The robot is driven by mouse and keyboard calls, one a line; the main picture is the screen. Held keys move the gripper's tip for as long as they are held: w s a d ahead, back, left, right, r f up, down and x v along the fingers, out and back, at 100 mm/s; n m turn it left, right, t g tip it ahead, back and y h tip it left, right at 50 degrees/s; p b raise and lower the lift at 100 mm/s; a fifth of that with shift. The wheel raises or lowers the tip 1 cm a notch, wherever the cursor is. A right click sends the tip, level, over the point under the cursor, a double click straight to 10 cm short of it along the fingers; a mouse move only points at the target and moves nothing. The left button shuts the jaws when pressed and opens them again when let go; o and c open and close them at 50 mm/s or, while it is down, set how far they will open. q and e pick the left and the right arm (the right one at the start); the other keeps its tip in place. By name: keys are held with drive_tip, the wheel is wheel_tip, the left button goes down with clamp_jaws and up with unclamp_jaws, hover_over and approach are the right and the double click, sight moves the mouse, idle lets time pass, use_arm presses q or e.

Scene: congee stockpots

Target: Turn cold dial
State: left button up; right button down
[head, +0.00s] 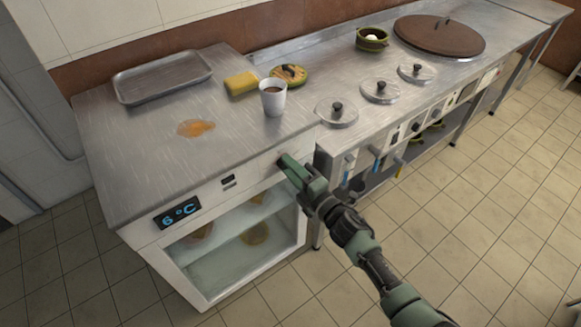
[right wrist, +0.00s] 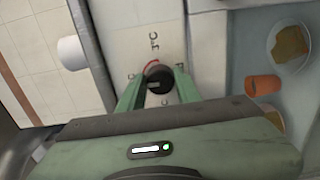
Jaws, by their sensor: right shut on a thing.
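The cold dial (right wrist: 159,80) is a round black knob on the pale front panel, with a red arc and markings around it in the right wrist view. My right gripper (right wrist: 158,88) is shut on the dial, one green finger on each side. In the head view the right gripper (head: 285,163) reaches the front panel of the glass-fronted cooler (head: 150,238) and hides the dial. A display (head: 178,213) on the cooler reads 6 °C. My left gripper is not in view.
On the steel top stand a metal tray (head: 163,76), a yellow sponge (head: 241,83), a white cup (head: 273,97) and an orange spill (head: 195,128). Several lidded wells and a large brown lid (head: 439,36) are to the right. Tiled floor (head: 470,230) in front is clear.

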idle(0.4)
drive_tip(key=c, duration=1)
unclamp_jaws()
drive_tip(key=v, duration=0.8)
drive_tip(key=shift+w+f, duration=0.1)
